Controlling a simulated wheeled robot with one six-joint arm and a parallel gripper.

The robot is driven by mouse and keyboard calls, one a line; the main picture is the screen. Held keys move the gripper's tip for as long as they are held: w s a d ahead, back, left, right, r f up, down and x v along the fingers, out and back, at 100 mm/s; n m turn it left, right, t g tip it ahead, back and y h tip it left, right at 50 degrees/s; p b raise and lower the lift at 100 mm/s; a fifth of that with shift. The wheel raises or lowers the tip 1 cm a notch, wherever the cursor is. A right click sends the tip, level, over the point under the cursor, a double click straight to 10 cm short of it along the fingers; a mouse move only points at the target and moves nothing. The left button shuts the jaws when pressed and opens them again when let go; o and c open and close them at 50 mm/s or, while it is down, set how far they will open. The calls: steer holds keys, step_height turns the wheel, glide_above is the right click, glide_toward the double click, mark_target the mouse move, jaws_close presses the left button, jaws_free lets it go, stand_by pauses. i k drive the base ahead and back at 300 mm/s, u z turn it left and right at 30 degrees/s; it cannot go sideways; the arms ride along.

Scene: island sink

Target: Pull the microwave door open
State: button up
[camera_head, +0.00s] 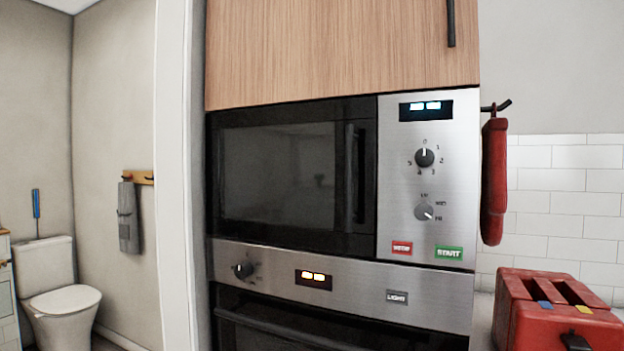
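The microwave (427,185) is built into a tall cabinet in the middle of the head view. Its dark glass door (280,180) looks shut, flush with the front. A black vertical handle (355,174) runs along the door's right side. To the right of the door is a silver panel with a lit display (426,110), two knobs, a red button and a green START button (449,253). My gripper does not show in this view.
Below is an oven (340,330) with its own control strip. A wooden cabinet door (330,50) is above. A red mitt (494,180) hangs at right, over a red toaster (555,315) on the counter. A toilet (62,300) stands far left, beyond a white wall edge.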

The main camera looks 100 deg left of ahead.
mark_target(354, 232)
steer(key=u, duration=3.1)
steer(key=k, duration=0.6)
steer(key=z, duration=0.65)
steer(key=i, duration=1.35)
steer(key=u, duration=0.75)
